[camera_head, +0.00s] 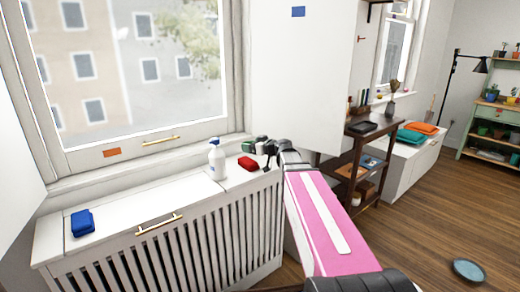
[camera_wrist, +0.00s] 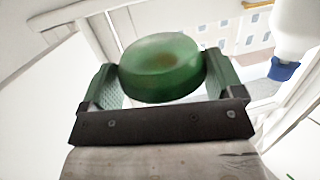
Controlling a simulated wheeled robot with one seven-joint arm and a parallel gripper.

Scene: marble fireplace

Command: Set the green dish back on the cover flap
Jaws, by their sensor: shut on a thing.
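The green dish (camera_wrist: 162,68) is round and glossy, held between the green-padded fingers of my gripper (camera_wrist: 162,82) in the wrist view. In the head view my gripper (camera_head: 262,146) is small and dark, over the back right end of the white slatted cover; I cannot clearly tell the dish from the finger pads there. The cover flap (camera_head: 150,200) is the white top panel with a gold handle (camera_head: 158,223) on its front edge. It looks closed, and the dish is to its right, apparently raised.
A white spray bottle (camera_head: 216,160) stands near my gripper; its blue part shows in the wrist view (camera_wrist: 284,69). A red item (camera_head: 248,163) lies close by. A blue item (camera_head: 82,222) sits at the cover's left end. The window is behind; the middle of the top is clear.

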